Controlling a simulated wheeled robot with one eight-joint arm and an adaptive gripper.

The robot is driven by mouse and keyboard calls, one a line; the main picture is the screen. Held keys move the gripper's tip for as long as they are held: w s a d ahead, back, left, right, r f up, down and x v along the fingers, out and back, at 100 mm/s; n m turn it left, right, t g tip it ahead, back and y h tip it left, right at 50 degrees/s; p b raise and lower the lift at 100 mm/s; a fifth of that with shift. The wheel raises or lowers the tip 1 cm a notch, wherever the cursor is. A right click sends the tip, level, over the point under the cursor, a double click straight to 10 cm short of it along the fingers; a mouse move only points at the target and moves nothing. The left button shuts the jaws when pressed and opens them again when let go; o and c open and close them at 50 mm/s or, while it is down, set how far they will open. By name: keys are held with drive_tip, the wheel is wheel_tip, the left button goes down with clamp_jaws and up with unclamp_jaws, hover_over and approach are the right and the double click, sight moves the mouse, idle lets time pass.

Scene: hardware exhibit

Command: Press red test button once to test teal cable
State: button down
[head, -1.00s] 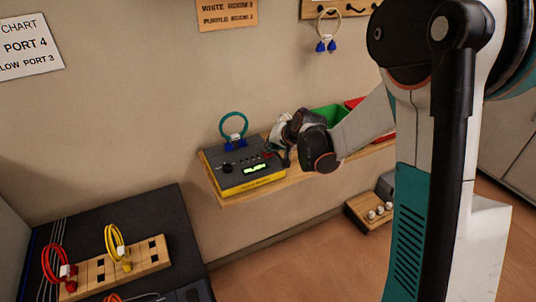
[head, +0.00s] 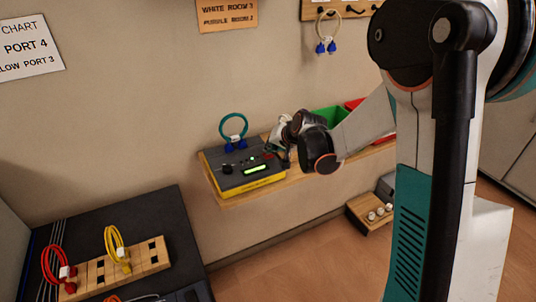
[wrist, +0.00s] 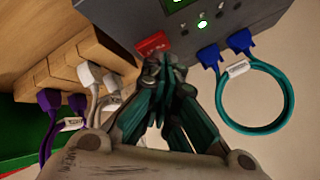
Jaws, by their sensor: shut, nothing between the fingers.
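The grey and yellow cable tester (head: 228,180) sits on a wooden wall shelf. The teal cable (head: 233,119) stands as a loop with its two blue plugs in the tester; it also shows in the wrist view (wrist: 287,96). The red test button (wrist: 152,44) is at the tester's edge. My gripper (wrist: 166,62) is shut and empty, its fingertips right beside the red button; I cannot tell whether they touch it. The tester's display (head: 256,168) is lit green, and a small light (wrist: 202,23) on its panel glows.
Green (head: 328,117) and red bins stand behind my wrist on the shelf. Purple (wrist: 46,125) and white plugs sit in wooden blocks nearby in the wrist view. A dark table at lower left holds a wooden port strip (head: 152,256) with red and yellow cables.

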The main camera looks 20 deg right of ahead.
drive_tip(key=shift+r, duration=0.55)
drive_tip(key=shift+r+p, duration=0.1)
drive_tip(key=shift+p, duration=0.25)
drive_tip(key=shift+r+p, duration=1.6)
drive_tip(key=shift+r, duration=0.9)
drive_tip(key=shift+f, duration=0.1)
drive_tip(key=s+a+r+n, duration=0.1)
drive_tip(key=s+r, duration=0.5)
drive_tip(key=s, duration=0.2)
drive_tip(key=s+r+n+g+h, duration=0.1)
drive_tip(key=s+n, duration=0.3)
drive_tip(key=s, duration=2.3)
drive_tip(key=shift+s+r+n+g+h, duration=0.25)
drive_tip(key=shift+r+n+g+h, duration=0.05)
drive_tip(key=shift+r+h, duration=0.45)
